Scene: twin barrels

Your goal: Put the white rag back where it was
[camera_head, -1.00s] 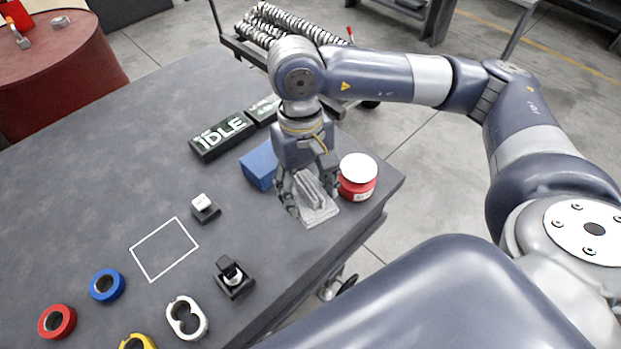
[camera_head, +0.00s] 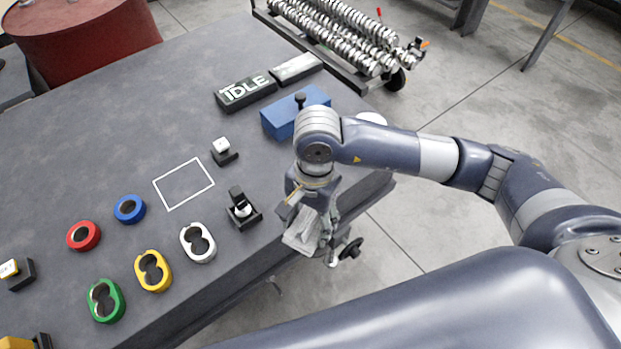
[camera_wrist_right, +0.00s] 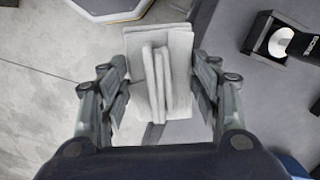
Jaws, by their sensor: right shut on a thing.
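The white rag (camera_head: 301,238) hangs in my right gripper (camera_head: 312,222), at the front edge of the grey table. In the right wrist view the rag (camera_wrist_right: 160,62) is folded and stands between the two fingers of the gripper (camera_wrist_right: 162,95), which are shut on it. Pale floor shows past the rag on the left and the dark table edge on the right. A white square outline (camera_head: 184,184) on the table is empty. My left gripper is not in view.
A black holder (camera_head: 243,213) stands left of my right gripper. Silver (camera_head: 198,243), yellow (camera_head: 152,271) and green (camera_head: 105,300) rings lie along the front. A blue box (camera_head: 290,116) and an IDLE sign (camera_head: 246,92) stand behind. A red barrel (camera_head: 85,45) is at the far left.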

